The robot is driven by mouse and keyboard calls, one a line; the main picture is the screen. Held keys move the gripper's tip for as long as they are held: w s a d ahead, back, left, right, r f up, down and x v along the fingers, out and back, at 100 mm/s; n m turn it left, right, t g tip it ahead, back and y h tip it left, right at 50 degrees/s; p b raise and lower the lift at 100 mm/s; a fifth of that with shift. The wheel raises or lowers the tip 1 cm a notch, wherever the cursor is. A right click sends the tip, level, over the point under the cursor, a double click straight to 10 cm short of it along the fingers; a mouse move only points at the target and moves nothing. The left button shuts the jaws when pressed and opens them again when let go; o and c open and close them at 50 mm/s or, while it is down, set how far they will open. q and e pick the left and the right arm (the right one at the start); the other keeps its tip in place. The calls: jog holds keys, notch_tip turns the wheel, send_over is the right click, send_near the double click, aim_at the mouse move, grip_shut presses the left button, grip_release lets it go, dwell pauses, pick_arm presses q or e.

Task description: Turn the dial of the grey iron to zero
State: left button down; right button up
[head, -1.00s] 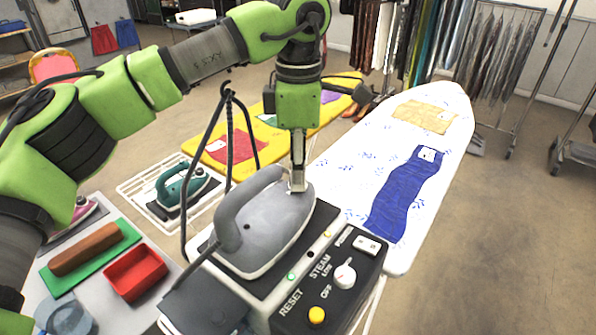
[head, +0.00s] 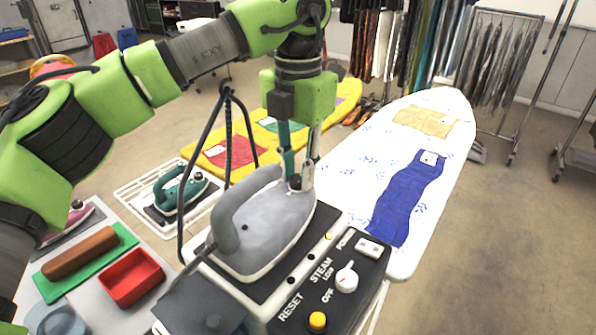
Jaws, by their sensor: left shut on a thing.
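The grey iron (head: 262,236) rests on a dark pad on top of a steam station (head: 322,278). Its handle arches toward the left and its nose points to the back right. My left gripper (head: 298,186) points down at the top of the iron's nose, its two fingers around a small dark dial (head: 295,183). It is shut on this dial, which the fingers largely hide. The dial's markings cannot be read. My right gripper is out of view.
The station panel has a white steam knob (head: 346,279), a yellow reset button (head: 317,321) and a power switch. A white ironing board (head: 346,182) with a blue cloth lies behind right. A teal iron (head: 182,190) and a red tray (head: 131,277) are at left. Cables hang beside the station.

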aim_at(298, 178)
pick_arm(q)
jog(key=shift+n, duration=1.2)
jog(key=c, duration=1.8)
grip_release()
notch_tip(298, 178, up, 12)
jog(key=shift+r, duration=0.1)
